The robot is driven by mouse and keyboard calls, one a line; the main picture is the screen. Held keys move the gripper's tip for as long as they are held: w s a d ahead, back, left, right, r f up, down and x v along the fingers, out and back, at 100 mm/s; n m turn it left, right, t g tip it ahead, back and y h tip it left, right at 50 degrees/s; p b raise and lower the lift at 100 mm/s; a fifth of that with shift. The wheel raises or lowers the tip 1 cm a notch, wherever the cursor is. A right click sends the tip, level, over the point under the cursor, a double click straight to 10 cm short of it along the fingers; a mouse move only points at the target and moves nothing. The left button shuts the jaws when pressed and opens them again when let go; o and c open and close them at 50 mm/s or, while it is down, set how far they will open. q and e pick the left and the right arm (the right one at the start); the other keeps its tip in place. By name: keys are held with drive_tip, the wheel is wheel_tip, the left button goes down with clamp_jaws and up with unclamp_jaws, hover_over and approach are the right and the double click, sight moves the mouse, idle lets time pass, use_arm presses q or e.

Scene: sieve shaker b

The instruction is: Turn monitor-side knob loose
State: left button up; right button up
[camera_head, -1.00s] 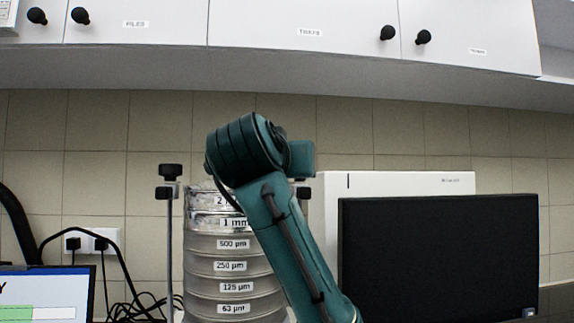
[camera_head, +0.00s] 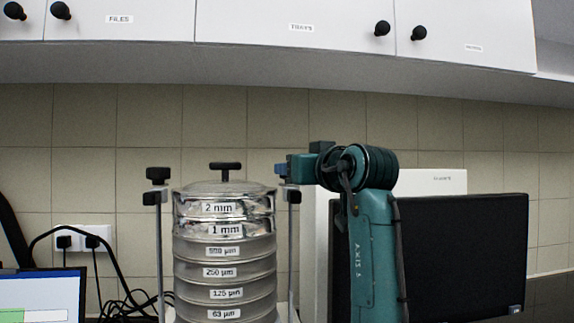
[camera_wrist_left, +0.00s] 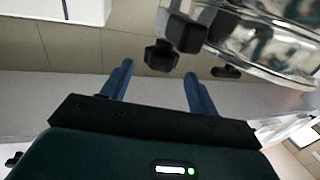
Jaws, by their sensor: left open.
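The sieve stack (camera_head: 222,252) stands upright with a metal lid and black lid handle (camera_head: 225,166). A rod with a black knob stands on each side of it. The monitor-side knob (camera_head: 294,196) is mostly hidden behind my left gripper (camera_head: 281,169) in the head view. In the left wrist view my left gripper (camera_wrist_left: 158,70) is open and empty. There the monitor-side knob (camera_wrist_left: 161,56) shows just beyond the gap between the fingertips, apparently not touched. A second black part (camera_wrist_left: 187,32) sits on the same rod. The far-side knob (camera_head: 158,174) is clear. My right gripper is not in view.
A black monitor (camera_head: 465,255) stands right behind my left arm, with a white box (camera_head: 430,181) behind it. A laptop screen (camera_head: 40,297), cables and a wall socket (camera_head: 82,239) are at left. Cabinets (camera_head: 300,28) hang above.

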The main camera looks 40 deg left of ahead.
use_arm(q)
drive_tip(key=p+x, duration=0.1)
drive_tip(key=x, duration=0.5)
drive_tip(key=shift+w+a, duration=0.15)
drive_tip(key=shift+a, duration=0.2)
drive_tip(key=c, duration=1)
drive_tip(key=shift+m+t+h, duration=0.5)
drive_tip(key=shift+m+t, duration=0.2)
drive_tip(key=shift+t, duration=0.2)
drive_tip(key=shift+w+d+m+t+h, duration=0.1)
drive_tip(key=shift+m+t+h, duration=0.3)
drive_tip(key=shift+t, duration=0.2)
drive_tip(key=shift+w+d+m+t+h, duration=0.1)
drive_tip(key=shift+m+t+h, duration=0.3)
drive_tip(key=shift+t, duration=0.2)
drive_tip(key=o, duration=1)
